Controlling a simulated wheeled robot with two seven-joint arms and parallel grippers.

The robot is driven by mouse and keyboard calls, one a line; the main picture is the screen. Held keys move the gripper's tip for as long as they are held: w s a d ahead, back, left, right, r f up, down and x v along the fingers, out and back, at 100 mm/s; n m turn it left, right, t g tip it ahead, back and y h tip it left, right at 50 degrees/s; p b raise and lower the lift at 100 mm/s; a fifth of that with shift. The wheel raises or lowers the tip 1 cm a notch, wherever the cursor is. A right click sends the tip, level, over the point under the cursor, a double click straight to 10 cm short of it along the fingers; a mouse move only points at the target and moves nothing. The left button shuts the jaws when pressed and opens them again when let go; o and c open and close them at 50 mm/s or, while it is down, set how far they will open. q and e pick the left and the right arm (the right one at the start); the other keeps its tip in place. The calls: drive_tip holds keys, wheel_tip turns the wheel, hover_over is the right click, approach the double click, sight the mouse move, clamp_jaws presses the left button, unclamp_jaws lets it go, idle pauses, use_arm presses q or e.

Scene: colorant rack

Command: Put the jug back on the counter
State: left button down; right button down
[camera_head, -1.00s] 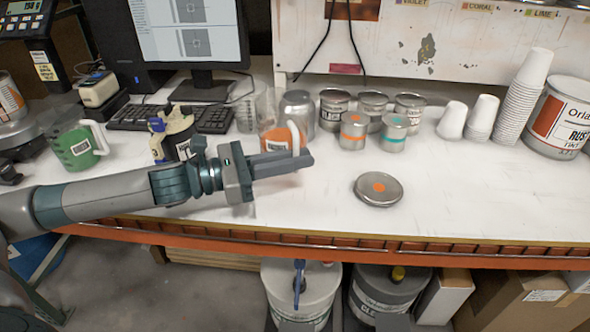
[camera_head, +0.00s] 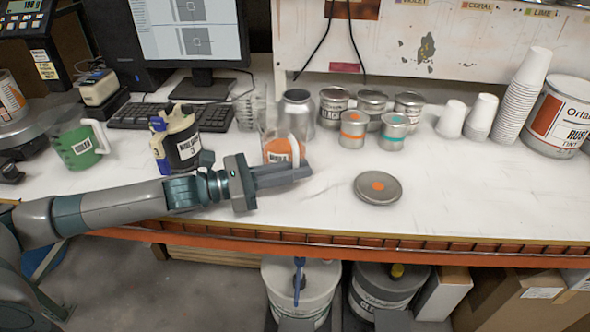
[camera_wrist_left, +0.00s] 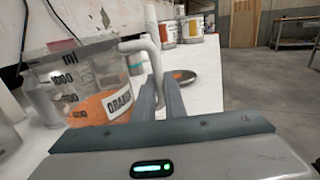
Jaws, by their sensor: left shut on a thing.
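A clear jug (camera_head: 272,146) with orange liquid and a white handle stands upright near the middle of the counter (camera_head: 460,205). In the left wrist view the jug (camera_wrist_left: 85,95) is at the left, with its "ORANGE" label facing the camera. My left gripper (camera_head: 300,173) is shut on the jug's handle; its fingers (camera_wrist_left: 162,88) hide the lower part of the handle. I cannot tell whether the jug's base touches the counter. My right gripper is not in view.
A green-filled jug (camera_head: 78,148) and a dark container (camera_head: 182,142) stand to the left. A flat round lid (camera_head: 378,190) lies to the right. The counter right of it is clear.

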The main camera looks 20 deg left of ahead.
use_arm(q)
drive_tip(key=shift+f, duration=0.2)
drive_tip(key=shift+f, duration=0.1)
drive_tip(key=c, duration=2)
unclamp_jaws()
drive_tip(key=shift+c, duration=0.2)
drive_tip(key=shift+o, duration=1.1)
